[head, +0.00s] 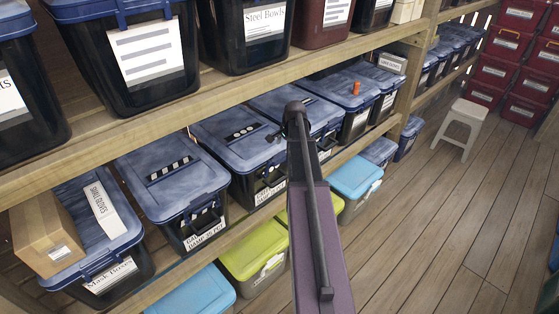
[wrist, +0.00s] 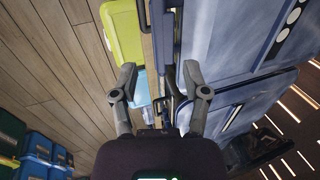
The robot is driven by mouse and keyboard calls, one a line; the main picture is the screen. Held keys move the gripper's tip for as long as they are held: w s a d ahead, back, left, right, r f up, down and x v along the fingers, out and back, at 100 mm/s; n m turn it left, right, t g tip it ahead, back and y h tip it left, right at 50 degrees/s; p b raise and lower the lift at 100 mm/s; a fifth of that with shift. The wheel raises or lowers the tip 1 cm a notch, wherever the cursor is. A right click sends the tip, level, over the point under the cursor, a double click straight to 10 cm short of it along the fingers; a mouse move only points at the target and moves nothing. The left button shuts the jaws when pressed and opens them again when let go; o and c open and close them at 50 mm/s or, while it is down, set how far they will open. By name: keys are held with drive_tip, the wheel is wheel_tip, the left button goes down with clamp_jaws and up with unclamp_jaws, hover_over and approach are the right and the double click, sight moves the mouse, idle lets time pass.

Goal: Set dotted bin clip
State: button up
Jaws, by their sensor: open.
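The dotted bin is a black bin with a blue lid (head: 238,140); a black strip with white dots lies on the lid. In the wrist view its dotted lid (wrist: 250,30) is at upper right. A dark clip or handle (head: 268,175) shows on its front; whether it is fastened I cannot tell. My gripper (wrist: 159,68) is open, its fingers apart, at the bins' front edge beside the dotted lid. Dark bar-like parts show between and just beyond the fingers; I cannot tell whether they touch. In the head view my arm hides most of the gripper and the bin's right side.
A striped bin (head: 172,172) stands left of the dotted one, another blue-lidded bin (head: 300,108) to its right. Lime (head: 254,250) and light-blue (head: 355,175) bins sit below. The upper shelf edge (head: 235,92) runs above. A white stool (head: 463,122) stands on open floor.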

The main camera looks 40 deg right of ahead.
sight(279, 157)
drive_tip(key=shift+b+x, duration=2.95)
drive_tip(key=shift+x, duration=0.45)
clamp_jaws()
drive_tip(key=shift+a, duration=0.15)
